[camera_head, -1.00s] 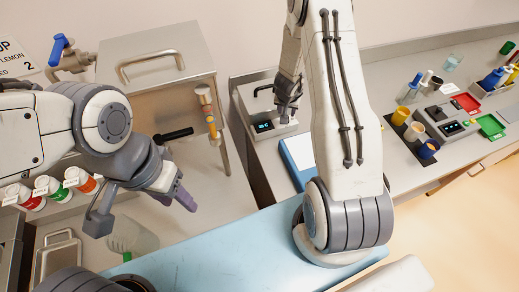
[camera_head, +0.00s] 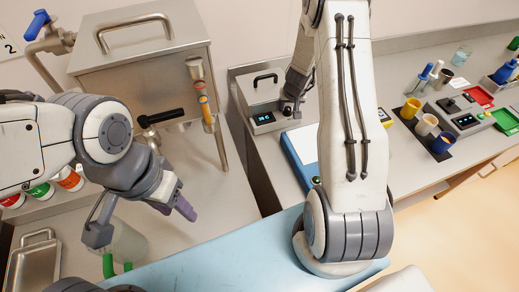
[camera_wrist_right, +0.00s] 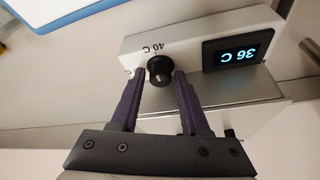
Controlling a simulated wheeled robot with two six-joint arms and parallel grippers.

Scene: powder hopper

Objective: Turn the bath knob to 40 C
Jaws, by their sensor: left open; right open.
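The water bath (camera_head: 265,95) stands on the bench behind my right arm, with a lid handle and a lit display (camera_head: 263,119). In the right wrist view its display (camera_wrist_right: 238,53) appears upside down and reads 36 C. The black round bath knob (camera_wrist_right: 160,71) is on the white front panel beside an upside-down "40 C" label (camera_wrist_right: 158,47). Another label is partly hidden by a finger. My right gripper (camera_wrist_right: 160,82) is open, its purple fingers on either side of the knob; contact is unclear. My left gripper (camera_head: 142,221) is open and empty, away from the bath.
A large metal tank (camera_head: 145,60) and a valved pipe are at the left. Cups and a small instrument (camera_head: 466,120) stand at the right.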

